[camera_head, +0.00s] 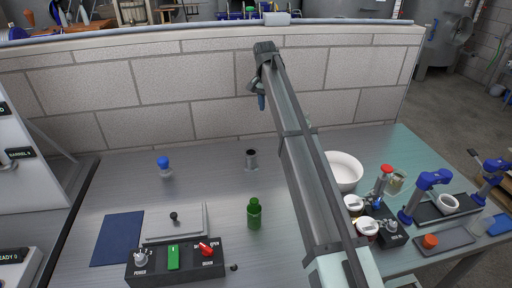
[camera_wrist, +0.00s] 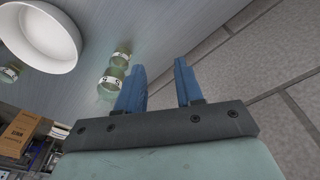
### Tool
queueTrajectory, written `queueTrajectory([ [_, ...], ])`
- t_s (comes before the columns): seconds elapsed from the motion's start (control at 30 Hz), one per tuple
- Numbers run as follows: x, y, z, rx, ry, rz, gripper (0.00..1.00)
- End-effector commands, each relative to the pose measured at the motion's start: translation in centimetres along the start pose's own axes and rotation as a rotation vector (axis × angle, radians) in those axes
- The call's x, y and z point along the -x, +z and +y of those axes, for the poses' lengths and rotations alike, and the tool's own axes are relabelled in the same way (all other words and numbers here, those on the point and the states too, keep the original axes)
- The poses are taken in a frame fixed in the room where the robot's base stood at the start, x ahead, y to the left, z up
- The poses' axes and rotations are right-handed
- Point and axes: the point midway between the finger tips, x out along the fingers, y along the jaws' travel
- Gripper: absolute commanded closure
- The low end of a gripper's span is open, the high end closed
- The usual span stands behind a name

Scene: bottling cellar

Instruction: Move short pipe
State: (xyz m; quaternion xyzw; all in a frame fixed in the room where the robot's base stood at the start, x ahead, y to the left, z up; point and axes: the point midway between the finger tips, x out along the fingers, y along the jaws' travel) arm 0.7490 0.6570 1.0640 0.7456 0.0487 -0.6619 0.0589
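A short grey pipe (camera_head: 251,162) stands upright on the metal table, with its dark open end up. It is near the back middle of the table, left of my arm. I cannot make it out in the wrist view. My gripper (camera_head: 262,102) is raised in front of the block wall, above and apart from the pipe. In the wrist view its two blue fingers (camera_wrist: 160,66) are spread, with nothing between them.
A green bottle (camera_head: 254,214) stands in front of the pipe, and a blue-topped item (camera_head: 164,166) to its left. A control box (camera_head: 174,262) sits at the front. A white bowl (camera_head: 346,172) and small jars (camera_wrist: 112,82) stand right of my arm. The wall (camera_head: 160,100) closes the back.

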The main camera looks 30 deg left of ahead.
Motion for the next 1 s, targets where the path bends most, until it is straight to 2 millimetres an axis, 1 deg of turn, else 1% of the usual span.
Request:
queueTrajectory([
  [0.03, -1.0, 1.9, -1.9, 0.028, 0.004, -0.009, 0.69],
  [0.1, -2.0, 4.0, -4.0, 0.058, 0.009, -0.017, 0.76],
  [0.2, -3.4, 6.6, -6.4, 0.095, 0.018, -0.027, 0.85],
  [0.37, -5.2, 10.2, -9.1, 0.142, 0.034, -0.038, 1.00],
  [0.5, -7.0, 13.4, -10.9, 0.147, 0.051, -0.046, 1.00],
  [0.6, -8.4, 15.4, -11.7, 0.093, 0.070, -0.046, 1.00],
  [0.7, -9.3, 16.4, -11.8, 0.014, 0.084, -0.042, 1.00],
  [0.83, -10.0, 16.7, -11.3, -0.113, 0.098, -0.033, 1.00],
  [1.0, -10.1, 16.9, -10.7, -0.327, 0.109, -0.010, 1.00],
])
